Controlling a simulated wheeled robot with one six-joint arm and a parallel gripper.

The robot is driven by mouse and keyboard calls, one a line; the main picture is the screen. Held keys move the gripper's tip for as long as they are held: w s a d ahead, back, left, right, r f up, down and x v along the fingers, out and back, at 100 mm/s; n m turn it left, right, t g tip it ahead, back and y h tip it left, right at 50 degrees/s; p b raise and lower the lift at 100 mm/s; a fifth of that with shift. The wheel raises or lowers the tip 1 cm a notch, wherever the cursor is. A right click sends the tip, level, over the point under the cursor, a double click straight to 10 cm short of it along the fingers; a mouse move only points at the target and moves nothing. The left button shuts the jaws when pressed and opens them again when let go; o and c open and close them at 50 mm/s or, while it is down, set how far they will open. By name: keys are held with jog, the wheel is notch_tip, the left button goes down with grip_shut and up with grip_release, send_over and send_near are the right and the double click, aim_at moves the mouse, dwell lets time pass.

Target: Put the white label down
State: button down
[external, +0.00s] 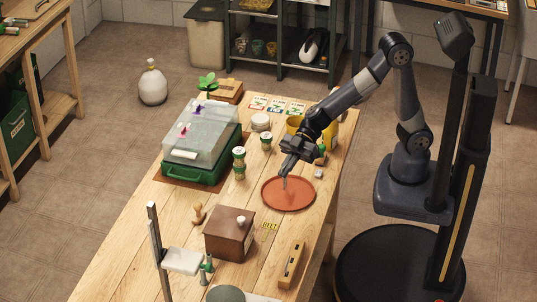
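My gripper (285,174) points down above the terracotta saucer (297,196). Its fingers look close together. A small pale upright strip, which looks like the white label (285,185), shows just below the fingertips, over the left part of the saucer. It appears to be held; at this size I cannot tell whether its lower end touches the saucer. The saucer otherwise looks empty.
Left of the saucer stand stacked green-and-white pots (239,163) and a green propagator (205,172) with a clear lid. A brown box (230,234) is in front, with a wooden level (292,265) to its right. Seed packets (277,105) lie at the back.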

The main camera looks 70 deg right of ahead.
jog(key=d+m+t+b, duration=0.1)
jog(key=d, duration=0.5)
jog(key=b, duration=0.3)
send_over(292, 199)
notch_tip(292, 199, down, 6)
jog(key=shift+f+b, duration=0.9)
jog(key=shift+f, duration=1.5)
jog(key=shift+h, duration=0.3)
jog(key=shift+f, duration=0.2)
jog(key=c, duration=1.7)
grip_release()
